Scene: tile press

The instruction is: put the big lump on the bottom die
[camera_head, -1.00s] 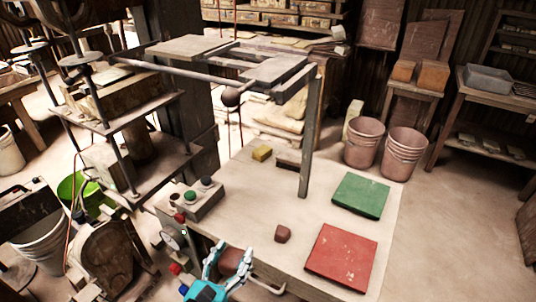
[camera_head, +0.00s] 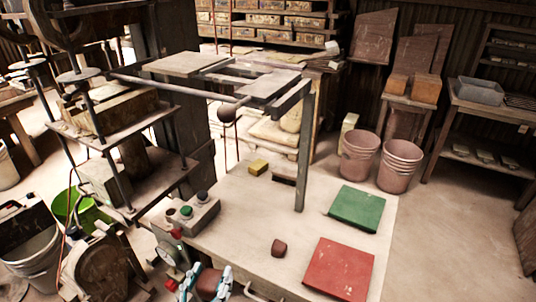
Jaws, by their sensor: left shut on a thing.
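The big lump (camera_head: 209,282), reddish brown, is at the bottom edge of the head view. My left gripper (camera_head: 206,275) is shut on it, with one finger on each side; its lower part is cut off by the frame. A smaller brown lump (camera_head: 279,247) lies on the table, to the right of my gripper and apart from it. The press (camera_head: 118,140) stands at the left, with stacked plates on upright rods. I cannot clearly make out which part is the bottom die. My right gripper is not in view.
A control box (camera_head: 193,212) with buttons sits on the table (camera_head: 245,225) beside the press. A metal frame post (camera_head: 303,160) rises from the table. The table's middle is clear.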

